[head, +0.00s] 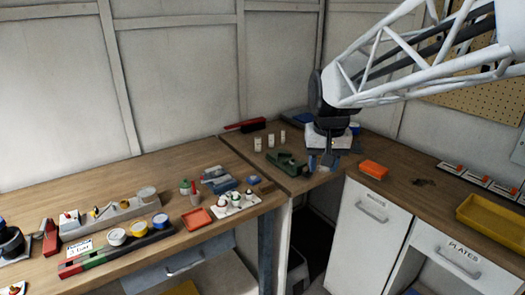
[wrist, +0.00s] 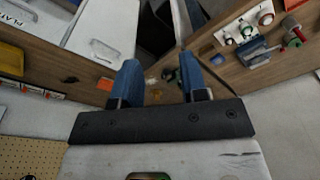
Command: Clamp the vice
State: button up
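A dark green, vice-like object (head: 287,163) sits on the wooden bench near the corner in the head view; it is small, and I cannot tell how its jaws stand. Part of a dark green shape, perhaps the same object (wrist: 173,76), shows beside the right finger in the wrist view, mostly hidden. My gripper (head: 324,163) points down just to the right of the green object in the head view. In the wrist view my gripper (wrist: 160,82) has its two blue fingers wide apart with nothing held between them.
An orange box (head: 373,169) lies right of my gripper. Several white cylinders (head: 270,141) stand behind the green object. Blue parts (head: 219,180), a white tray of knobs (head: 236,203) and a red tray (head: 198,219) lie on the left bench. A yellow bin (head: 492,222) is at right.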

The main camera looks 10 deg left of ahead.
jog(key=w+a+f+n, duration=0.1)
jog(key=w+a+f, duration=0.3)
jog(key=a, duration=0.9)
jog(key=w+a+f+g, duration=0.1)
jog(key=w+a+f, duration=0.4)
jog(key=w+a, duration=0.4)
jog(key=w+a+f+n, duration=0.1)
jog(key=w+a+f, duration=0.4)
jog(key=a, duration=1.3)
jog(key=shift+w+a+f+n+g, duration=0.1)
jog(key=shift+w+a+n+g, duration=0.1)
jog(key=shift+w, duration=0.25)
jog(key=shift+w+a+n+g, duration=0.1)
jog(key=shift+w+a, duration=0.05)
jog(key=shift+w, duration=0.25)
jog(key=shift+a+f, duration=0.15)
jog(key=shift+a, duration=0.1)
jog(key=shift+f, duration=3.9)
jog(key=shift+c, duration=0.3)
grip_shut()
